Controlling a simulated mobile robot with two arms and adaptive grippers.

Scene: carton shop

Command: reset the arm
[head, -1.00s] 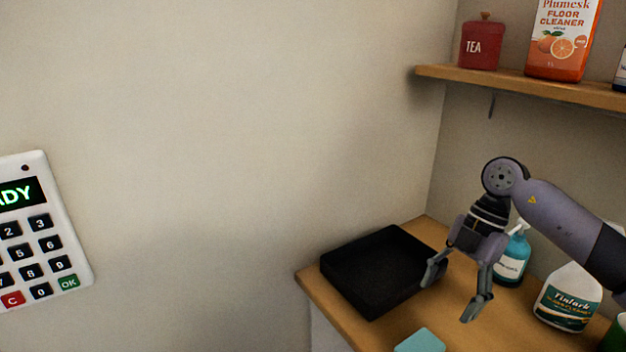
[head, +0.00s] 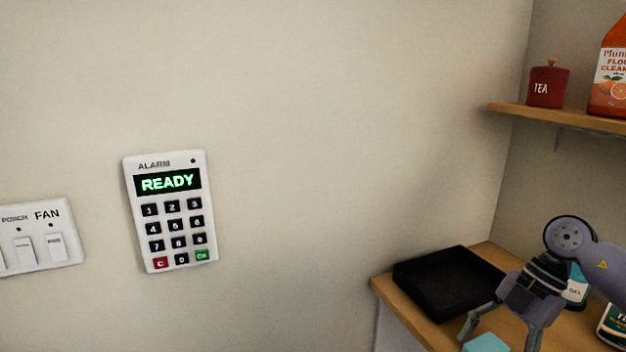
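My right gripper (head: 497,340) comes in from the right at the lower right of the head view. The lower finger ends are near the bottom edge of the picture. My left gripper is not in view.
A white alarm keypad (head: 172,213) on the wall reads READY. A switch panel (head: 38,238) marked FAN is left of it. A black tray (head: 445,283) and bottles stand on the wooden counter (head: 388,297). A shelf (head: 560,118) holds a red TEA tin (head: 548,88).

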